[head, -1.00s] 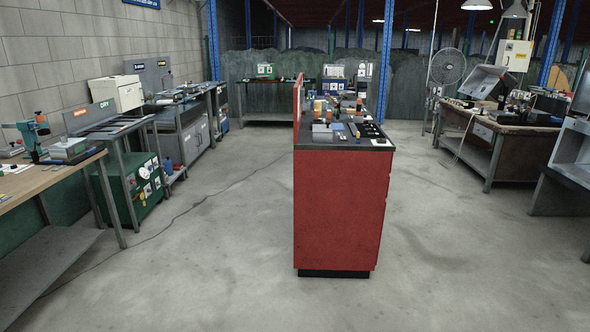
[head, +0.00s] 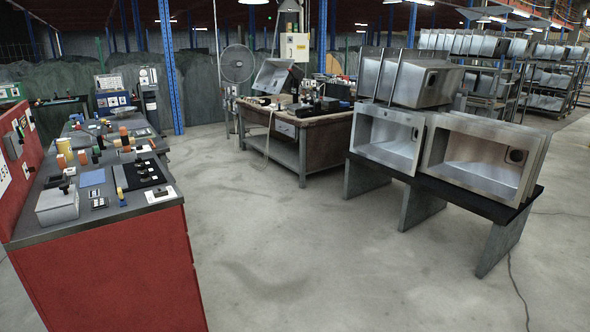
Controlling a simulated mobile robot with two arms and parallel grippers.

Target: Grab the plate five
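I cannot make out a plate marked five in the head view. A red cabinet (head: 120,275) with a dark top stands close at the left. On its top are a grey box (head: 57,205), a blue flat piece (head: 92,178), a black panel with round parts (head: 140,173) and several small orange, yellow and black items. A white label on its red upright back panel (head: 22,150) is cut by the left edge and only partly readable. Neither of my grippers is in view.
Steel sinks (head: 390,137) stand on a dark bench (head: 440,188) at the right, with more sink racks (head: 553,78) behind. A brown workbench (head: 310,142) and a fan (head: 237,65) are further back. Concrete floor (head: 320,250) is clear between cabinet and bench.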

